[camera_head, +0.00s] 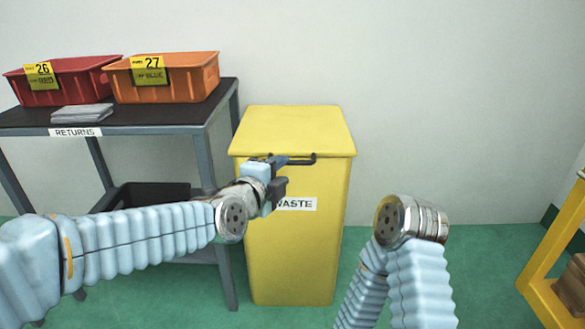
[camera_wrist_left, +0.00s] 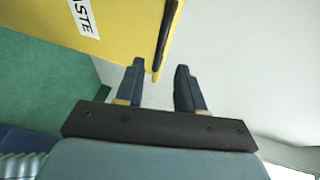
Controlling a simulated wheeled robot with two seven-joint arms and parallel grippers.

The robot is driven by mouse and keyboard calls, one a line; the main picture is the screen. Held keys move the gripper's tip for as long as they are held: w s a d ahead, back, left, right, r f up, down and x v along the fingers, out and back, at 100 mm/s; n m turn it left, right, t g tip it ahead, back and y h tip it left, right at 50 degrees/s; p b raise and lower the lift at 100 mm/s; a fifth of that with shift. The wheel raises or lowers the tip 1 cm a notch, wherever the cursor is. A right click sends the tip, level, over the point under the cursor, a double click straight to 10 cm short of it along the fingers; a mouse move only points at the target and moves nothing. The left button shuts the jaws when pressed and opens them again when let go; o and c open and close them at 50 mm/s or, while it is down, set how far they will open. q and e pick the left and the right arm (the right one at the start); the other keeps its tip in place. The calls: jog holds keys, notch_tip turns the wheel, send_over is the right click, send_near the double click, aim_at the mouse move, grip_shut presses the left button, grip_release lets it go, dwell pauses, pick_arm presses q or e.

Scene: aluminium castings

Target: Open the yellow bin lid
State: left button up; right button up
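The yellow bin (camera_head: 295,255) stands against the wall with a white WASTE label, which also shows in part in the left wrist view (camera_wrist_left: 82,17). Its yellow lid (camera_head: 295,128) lies shut on top. A dark bar handle (camera_head: 303,160) runs along the lid's front edge; it also shows in the left wrist view (camera_wrist_left: 164,38). My left gripper (camera_head: 285,172) is at the handle's left part. In the left wrist view its fingers (camera_wrist_left: 160,68) are apart, with the handle's end between the tips in the picture; contact cannot be told. My right gripper does not show, only its wrist.
A dark-topped table (camera_head: 130,115) with a red bin (camera_head: 85,90), an orange bin (camera_head: 185,88) and grey sheets (camera_head: 80,113) stands left of the yellow bin. A yellow frame (camera_head: 555,250) is at the far right. Green floor is free right of the bin.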

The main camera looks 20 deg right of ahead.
aim_at(292, 163)
pick_arm(q)
jog(key=x, duration=0.7)
jog(key=shift+w+d+f, duration=0.1)
jog(key=shift+w, duration=0.05)
grip_shut()
